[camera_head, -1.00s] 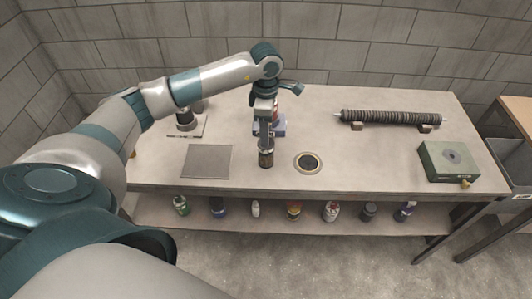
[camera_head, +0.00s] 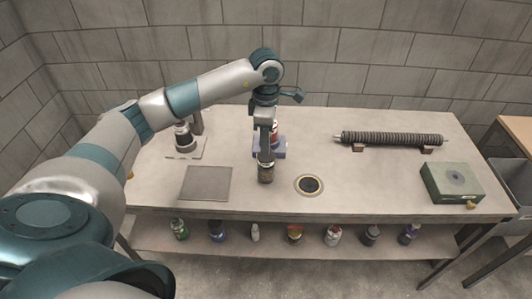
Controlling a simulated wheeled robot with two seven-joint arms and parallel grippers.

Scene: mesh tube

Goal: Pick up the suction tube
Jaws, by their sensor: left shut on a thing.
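My left gripper (camera_head: 266,152) reaches in over the middle of the workbench, pointing down. It is shut on a short upright tube (camera_head: 265,173), which has a dark, mesh-like lower part. I take this to be the suction tube, but it is small in the picture. Whether its lower end touches the bench or hangs just above it I cannot tell. The gripper hides its upper part. My right gripper is not in view.
A round dark-centred ring (camera_head: 309,185) lies right of the tube, and a flat grey plate (camera_head: 206,183) left. A blue stand (camera_head: 281,153) is close behind. A ribbed roller (camera_head: 392,139) and green box (camera_head: 453,183) stand right. Several bottles line the lower shelf (camera_head: 350,241).

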